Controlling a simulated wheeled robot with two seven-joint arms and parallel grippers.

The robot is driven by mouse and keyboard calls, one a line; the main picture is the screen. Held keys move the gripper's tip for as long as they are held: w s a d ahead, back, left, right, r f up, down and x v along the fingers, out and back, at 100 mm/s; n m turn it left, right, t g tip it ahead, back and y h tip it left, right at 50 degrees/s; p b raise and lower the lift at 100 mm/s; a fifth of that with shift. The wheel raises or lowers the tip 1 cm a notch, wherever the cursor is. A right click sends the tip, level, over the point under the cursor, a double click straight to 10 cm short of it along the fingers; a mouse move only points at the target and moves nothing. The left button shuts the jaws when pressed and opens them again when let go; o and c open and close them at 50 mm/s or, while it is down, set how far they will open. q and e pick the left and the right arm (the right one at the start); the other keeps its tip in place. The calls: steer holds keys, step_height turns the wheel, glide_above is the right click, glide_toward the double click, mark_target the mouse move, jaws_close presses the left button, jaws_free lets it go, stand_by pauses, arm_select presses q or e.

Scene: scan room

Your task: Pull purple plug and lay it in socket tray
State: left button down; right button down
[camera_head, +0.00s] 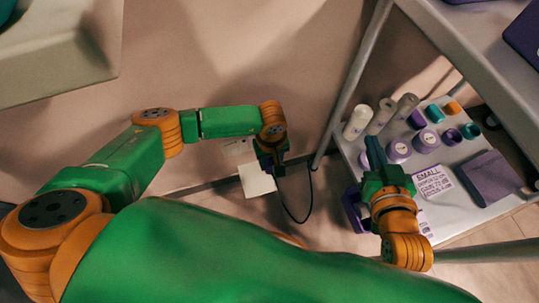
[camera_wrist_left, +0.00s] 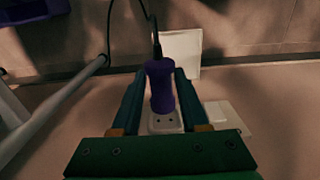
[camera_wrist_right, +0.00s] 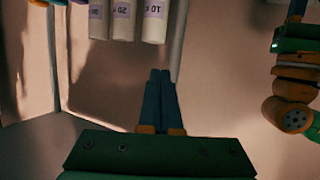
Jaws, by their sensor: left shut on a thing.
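The purple plug (camera_wrist_left: 161,86) stands between the two fingers of my left gripper (camera_head: 270,158), which is shut on it. A black cord runs up from the plug's far end. My right gripper (camera_head: 374,150) is shut and empty above the cart shelf.
A cart shelf (camera_head: 462,212) at the right holds white cylinders (camera_head: 357,122), purple rolls (camera_head: 399,150), small coloured cups and a sign (camera_head: 432,181). A cart leg (camera_head: 345,95) rises right of my left gripper. The black cord (camera_head: 290,211) loops down beside it.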

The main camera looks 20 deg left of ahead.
arm_select(q)
steer(key=shift+s+d+p, duration=0.4)
steer(key=shift+s+d, duration=0.15)
steer(key=shift+s, duration=0.25)
